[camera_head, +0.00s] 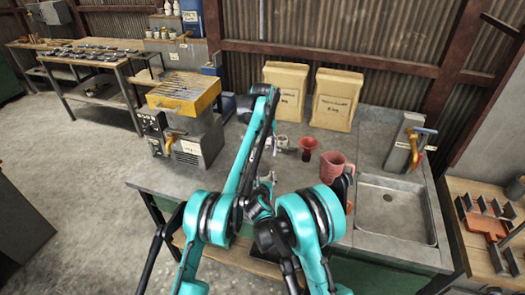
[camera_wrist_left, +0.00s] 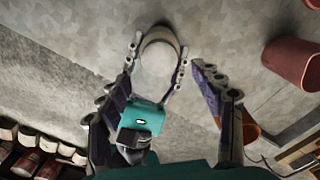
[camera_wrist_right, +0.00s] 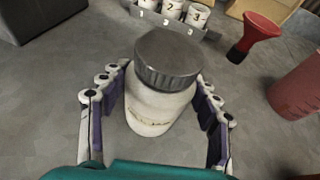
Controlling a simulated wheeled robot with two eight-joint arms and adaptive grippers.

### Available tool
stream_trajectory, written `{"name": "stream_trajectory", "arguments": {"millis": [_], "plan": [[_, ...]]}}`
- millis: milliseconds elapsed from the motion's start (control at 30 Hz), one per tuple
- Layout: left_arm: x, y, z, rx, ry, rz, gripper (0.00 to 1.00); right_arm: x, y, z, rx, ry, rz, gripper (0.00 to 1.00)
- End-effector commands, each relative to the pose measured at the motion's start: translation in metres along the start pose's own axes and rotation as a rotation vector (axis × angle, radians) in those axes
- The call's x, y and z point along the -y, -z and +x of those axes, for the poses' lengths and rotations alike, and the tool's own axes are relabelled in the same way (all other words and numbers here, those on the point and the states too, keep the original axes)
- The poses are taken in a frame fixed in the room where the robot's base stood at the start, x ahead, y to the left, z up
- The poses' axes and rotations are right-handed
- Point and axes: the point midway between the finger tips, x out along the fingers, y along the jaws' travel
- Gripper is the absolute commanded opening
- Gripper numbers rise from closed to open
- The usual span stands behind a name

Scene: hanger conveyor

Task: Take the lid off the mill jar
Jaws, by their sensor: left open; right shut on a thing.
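The mill jar (camera_wrist_right: 155,112) is a pale, rounded jar with a dark grey ribbed lid (camera_wrist_right: 168,62) on top. In the right wrist view my right gripper (camera_wrist_right: 155,80) is shut on the jar's body, one finger on each side, below the lid. In the left wrist view the jar's round top (camera_wrist_left: 160,52) shows from above, between the right gripper's fingers. My left gripper (camera_wrist_left: 162,67) is open and empty above it, its fingers spread to either side in the picture. In the head view my arms largely hide both grippers and the jar.
A tray of numbered cups (camera_wrist_right: 172,22), a red funnel (camera_head: 308,146) and a pink-red jug (camera_head: 333,166) stand near the jar. Two tan bags (camera_head: 335,98) stand behind. A sink (camera_head: 395,205) lies right, and a yellow-topped machine (camera_head: 185,95) left.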

Motion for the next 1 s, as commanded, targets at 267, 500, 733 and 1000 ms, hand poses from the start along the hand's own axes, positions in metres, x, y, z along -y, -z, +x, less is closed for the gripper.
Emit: {"name": "stream_trajectory", "arguments": {"millis": [267, 500, 733, 1000], "plan": [[-0.001, 0.001, 0.043, 0.000, 0.000, -0.002, 0.66, 0.000, 0.001, 0.000, -0.001, 0.001, 0.001, 0.00], [-0.001, 0.001, 0.063, 0.000, 0.000, -0.003, 0.66, 0.000, 0.001, 0.000, -0.001, 0.001, 0.001, 0.00], [-0.001, 0.001, 0.064, 0.000, 0.000, -0.003, 0.66, 0.000, 0.001, 0.000, -0.001, 0.001, 0.001, 0.00], [-0.001, 0.001, 0.064, 0.000, 0.000, -0.003, 0.14, 0.000, 0.001, 0.000, -0.001, 0.001, 0.001, 0.00]]}}
